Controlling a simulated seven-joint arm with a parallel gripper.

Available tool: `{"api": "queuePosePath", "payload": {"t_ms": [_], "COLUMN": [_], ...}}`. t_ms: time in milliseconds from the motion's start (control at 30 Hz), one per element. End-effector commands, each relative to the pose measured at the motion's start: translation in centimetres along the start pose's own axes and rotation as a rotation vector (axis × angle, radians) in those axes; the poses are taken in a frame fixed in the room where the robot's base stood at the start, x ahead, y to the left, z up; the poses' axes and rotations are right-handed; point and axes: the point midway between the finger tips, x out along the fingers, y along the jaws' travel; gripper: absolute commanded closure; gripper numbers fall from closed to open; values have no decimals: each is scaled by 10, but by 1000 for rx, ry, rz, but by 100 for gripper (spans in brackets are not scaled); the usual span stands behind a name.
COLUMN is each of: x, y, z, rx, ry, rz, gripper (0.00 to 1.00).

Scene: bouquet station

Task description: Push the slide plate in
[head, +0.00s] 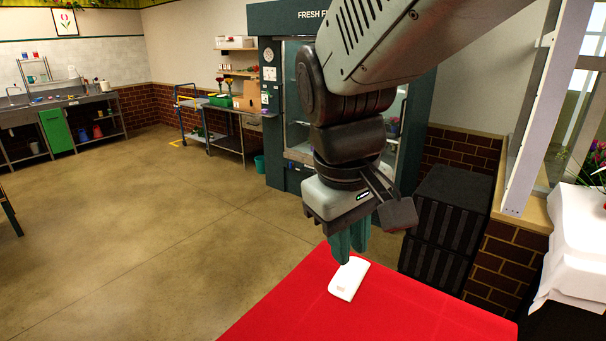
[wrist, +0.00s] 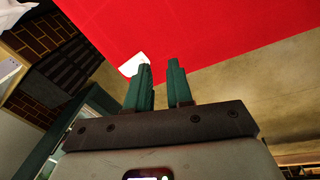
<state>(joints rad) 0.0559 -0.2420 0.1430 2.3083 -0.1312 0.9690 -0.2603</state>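A small white flat object (head: 348,281) with a faint reddish mark lies on the red-covered table (head: 400,318). No separate slide plate can be told apart on it at this size. My gripper (head: 350,250) has green fingers pointing down, just above or beside the object's far end, and covers a little of it. I cannot tell if they touch. In the wrist view my gripper (wrist: 160,66) shows a clear gap between its fingers, with nothing in it. The white object (wrist: 131,64) shows there beside and partly behind the left finger.
Black crates (head: 446,222) are stacked behind the table's right side. A white-draped stand (head: 575,240) is at the right edge. A flower cooler (head: 285,120) stands behind my arm. The rest of the visible red table top is clear.

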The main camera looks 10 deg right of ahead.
Motion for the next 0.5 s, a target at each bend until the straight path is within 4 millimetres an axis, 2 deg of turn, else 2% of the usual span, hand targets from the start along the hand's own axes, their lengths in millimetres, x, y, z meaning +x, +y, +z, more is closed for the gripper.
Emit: {"api": "queuePosePath", "payload": {"t_ms": [33, 100, 133, 267, 300, 367, 400, 467, 500], "x": [16, 37, 47, 99, 117, 147, 167, 199, 221], "y": [20, 52, 68, 141, 164, 198, 220, 250, 269], "z": [-11, -24, -27, -30, -25, -15, -5, 14, 29], "rx": [-19, -45, -54, -88, -100, -121, -136, -163, -180], "ry": [-39, -65, -76, -121, -138, -164, -183, -214, -234], "rz": [-10, -14, -14, -15, -14, -15, -16, -20, -24], "gripper": [87, 98, 100, 100, 100, 100, 100, 100, 100]}}
